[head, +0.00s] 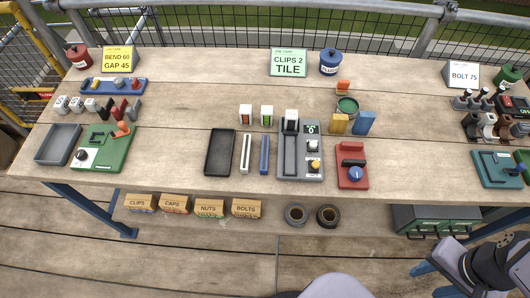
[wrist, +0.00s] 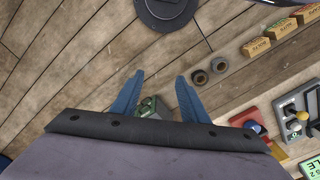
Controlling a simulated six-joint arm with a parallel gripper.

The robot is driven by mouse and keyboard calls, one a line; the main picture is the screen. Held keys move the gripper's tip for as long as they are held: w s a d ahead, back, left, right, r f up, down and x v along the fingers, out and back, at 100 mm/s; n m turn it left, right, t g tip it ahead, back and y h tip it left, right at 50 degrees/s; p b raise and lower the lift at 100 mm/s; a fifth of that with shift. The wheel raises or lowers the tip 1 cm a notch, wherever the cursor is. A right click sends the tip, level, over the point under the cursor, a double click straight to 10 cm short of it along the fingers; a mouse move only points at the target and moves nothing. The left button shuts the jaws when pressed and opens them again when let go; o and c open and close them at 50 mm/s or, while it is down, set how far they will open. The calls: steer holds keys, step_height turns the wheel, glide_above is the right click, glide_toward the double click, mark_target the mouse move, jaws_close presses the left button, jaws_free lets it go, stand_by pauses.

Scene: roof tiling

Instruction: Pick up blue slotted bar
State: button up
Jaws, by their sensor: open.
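The blue slotted bar (head: 264,155) lies on the wooden table in the head view, near the table's middle. It stands lengthwise between a white bar (head: 245,154) on its left and a grey control unit (head: 287,160) on its right. My gripper (wrist: 160,92) shows in the wrist view with its two blue fingers apart and nothing held between them. It is away from the bar, over the plank floor at the right, and the bar does not show in the wrist view.
A dark tray (head: 219,152) lies left of the white bar. A red switch box (head: 352,166) is right of the control unit. Small white-topped blocks (head: 246,115) stand behind the bars. Labelled boxes (head: 209,208) and two rings (head: 328,215) sit below the table's front edge.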

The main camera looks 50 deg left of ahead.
steer(key=w+a+r+n, duration=0.15)
steer(key=w+a, duration=0.25)
steer(key=a, duration=0.4)
steer(key=w+a+n, duration=0.2)
steer(key=w+a, duration=0.3)
steer(key=a, duration=0.3)
steer(key=w+a+r+n, duration=0.1)
steer(key=w+a, duration=0.3)
steer(key=a, duration=0.5)
steer(key=n, duration=0.5)
glide_above(265, 152)
steer(key=shift+m, duration=0.25)
steer(key=f, duration=0.4)
steer(key=shift+s, duration=0.25)
steer(key=shift+w+f+p, duration=0.15)
steer(key=shift+f+p, duration=0.6)
steer(key=shift+f, duration=1.1)
steer(key=shift+w+f+p, duration=0.1)
steer(key=shift+f+p, duration=0.65)
steer(key=shift+f, duration=1.1)
jaws_close()
